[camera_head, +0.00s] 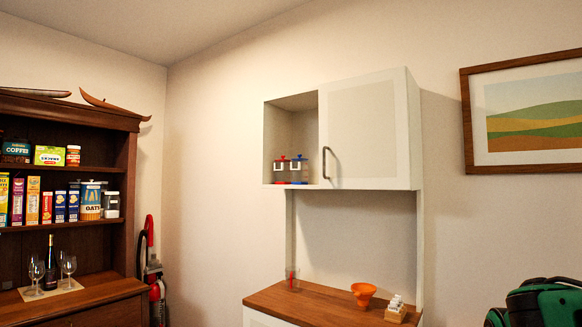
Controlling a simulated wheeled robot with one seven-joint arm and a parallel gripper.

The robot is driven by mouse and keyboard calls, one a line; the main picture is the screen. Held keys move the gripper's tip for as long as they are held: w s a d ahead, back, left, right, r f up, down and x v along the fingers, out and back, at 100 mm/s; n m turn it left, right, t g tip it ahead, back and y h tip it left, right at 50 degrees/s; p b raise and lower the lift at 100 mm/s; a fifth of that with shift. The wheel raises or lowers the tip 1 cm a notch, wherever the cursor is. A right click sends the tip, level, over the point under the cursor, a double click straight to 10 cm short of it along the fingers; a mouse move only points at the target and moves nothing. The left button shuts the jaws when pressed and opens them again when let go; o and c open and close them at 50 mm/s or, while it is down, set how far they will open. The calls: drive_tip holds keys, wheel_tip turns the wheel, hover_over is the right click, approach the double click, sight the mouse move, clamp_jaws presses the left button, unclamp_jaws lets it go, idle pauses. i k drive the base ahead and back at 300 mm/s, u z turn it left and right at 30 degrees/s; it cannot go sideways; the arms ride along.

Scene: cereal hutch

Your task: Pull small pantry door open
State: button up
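The small pantry door (366,130) is a pale panel on the right side of the white wall-height cabinet. It looks closed, flush with the cabinet front. Its dark vertical handle (325,162) sits near the door's lower left edge. My gripper is not in view.
A green and black object (545,303) is at lower right.

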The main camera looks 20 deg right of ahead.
sight(365, 130)
drive_tip(key=u, duration=0.05)
drive_tip(key=i, duration=1)
